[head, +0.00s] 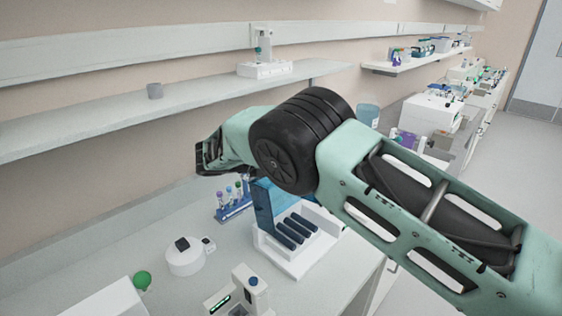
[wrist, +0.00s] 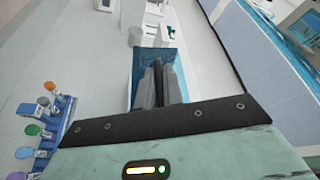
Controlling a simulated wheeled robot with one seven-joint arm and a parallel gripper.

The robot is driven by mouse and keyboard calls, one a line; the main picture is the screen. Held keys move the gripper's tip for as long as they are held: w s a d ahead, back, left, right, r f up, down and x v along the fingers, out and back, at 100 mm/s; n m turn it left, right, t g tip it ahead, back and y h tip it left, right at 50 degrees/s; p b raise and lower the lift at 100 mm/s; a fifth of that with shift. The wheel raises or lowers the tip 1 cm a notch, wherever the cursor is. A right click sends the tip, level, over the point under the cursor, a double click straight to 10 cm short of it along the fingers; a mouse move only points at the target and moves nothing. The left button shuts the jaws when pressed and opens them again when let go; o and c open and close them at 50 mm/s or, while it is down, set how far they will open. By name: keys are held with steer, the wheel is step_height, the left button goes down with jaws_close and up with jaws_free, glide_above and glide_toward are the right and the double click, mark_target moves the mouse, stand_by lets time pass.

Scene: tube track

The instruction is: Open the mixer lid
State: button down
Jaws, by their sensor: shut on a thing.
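The mixer (head: 298,262) is a white machine with dark blue bars on the bench, below my arm in the head view. Its translucent blue lid (head: 264,208) stands raised at the left of the bars, its upper part hidden behind my arm. In the wrist view the blue lid (wrist: 151,56) lies around and beyond the grey fingers of my gripper (wrist: 158,68). My gripper is shut on the lid, though the exact contact is hard to make out. In the head view the fingers are hidden behind my wrist.
A blue tube rack (head: 235,211) with colored caps stands left of the mixer; it also shows in the wrist view (wrist: 62,135). A round white device (head: 186,257) and a small white instrument (head: 240,297) stand in front. A wall shelf (head: 110,120) runs behind.

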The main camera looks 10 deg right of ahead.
steer(key=shift+f, duration=0.1)
steer(key=c, duration=1.8)
jaws_free()
steer(key=shift+a, duration=0.15)
steer(key=b+v, duration=0.5)
steer(key=v, duration=1.2)
steer(key=shift+b, duration=0.4)
